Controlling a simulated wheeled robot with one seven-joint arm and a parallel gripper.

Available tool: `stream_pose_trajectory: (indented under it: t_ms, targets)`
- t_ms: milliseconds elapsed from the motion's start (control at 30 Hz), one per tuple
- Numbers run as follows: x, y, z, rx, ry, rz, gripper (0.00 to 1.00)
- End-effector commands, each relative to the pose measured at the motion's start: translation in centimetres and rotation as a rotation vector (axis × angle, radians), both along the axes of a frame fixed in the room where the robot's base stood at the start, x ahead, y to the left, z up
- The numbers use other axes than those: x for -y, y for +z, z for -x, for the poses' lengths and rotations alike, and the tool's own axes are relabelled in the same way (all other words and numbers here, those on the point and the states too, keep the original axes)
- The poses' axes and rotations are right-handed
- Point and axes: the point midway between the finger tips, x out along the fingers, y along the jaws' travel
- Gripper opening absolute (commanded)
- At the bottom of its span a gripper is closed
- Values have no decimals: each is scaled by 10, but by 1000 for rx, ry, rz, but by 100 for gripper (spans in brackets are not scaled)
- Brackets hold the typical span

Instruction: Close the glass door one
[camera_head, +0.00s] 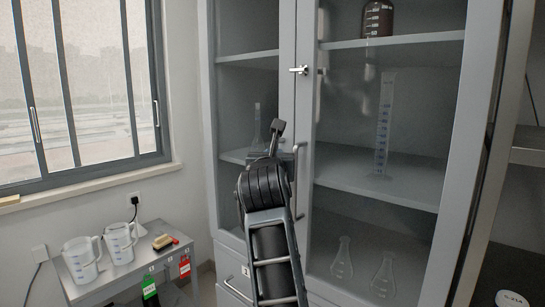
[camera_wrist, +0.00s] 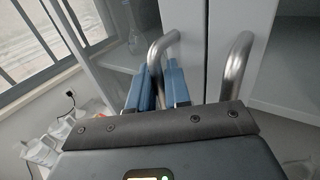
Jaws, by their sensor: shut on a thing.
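A tall grey cabinet has two glass doors, a left glass door (camera_head: 248,110) and a right glass door (camera_head: 388,130). Their frames meet near the middle, and I cannot tell whether a small gap is left between them. In the wrist view, my gripper (camera_wrist: 163,82) has its blue fingers on either side of the left door's curved metal handle (camera_wrist: 161,45) and is shut on it. The right door's handle (camera_wrist: 236,62) stands free beside it; it also shows in the head view (camera_head: 296,180). My arm hides the left handle in the head view.
Shelves behind the glass hold a brown bottle (camera_head: 378,18), a measuring cylinder (camera_head: 384,125) and flasks (camera_head: 343,258). A low grey table (camera_head: 150,262) with two white jugs (camera_head: 82,258) stands at the left under the window. A small metal latch (camera_head: 299,70) is above the handles.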

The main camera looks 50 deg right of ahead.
Motion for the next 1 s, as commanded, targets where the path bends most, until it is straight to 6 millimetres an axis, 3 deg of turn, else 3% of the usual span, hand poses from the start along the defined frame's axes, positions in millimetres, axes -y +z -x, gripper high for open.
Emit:
stream_pose_trajectory:
  t_ms: [167, 200, 300, 533, 1000]
  targets:
    - [7, 1, 4, 3, -14, -1, 0]
    - [7, 1, 4, 3, -15, -1, 20]
    - [7, 1, 4, 2, -15, 0, 29]
    - [0, -1, 8, 0, -15, 0, 29]
    - [-60, 0, 41, 2, -5, 1, 29]
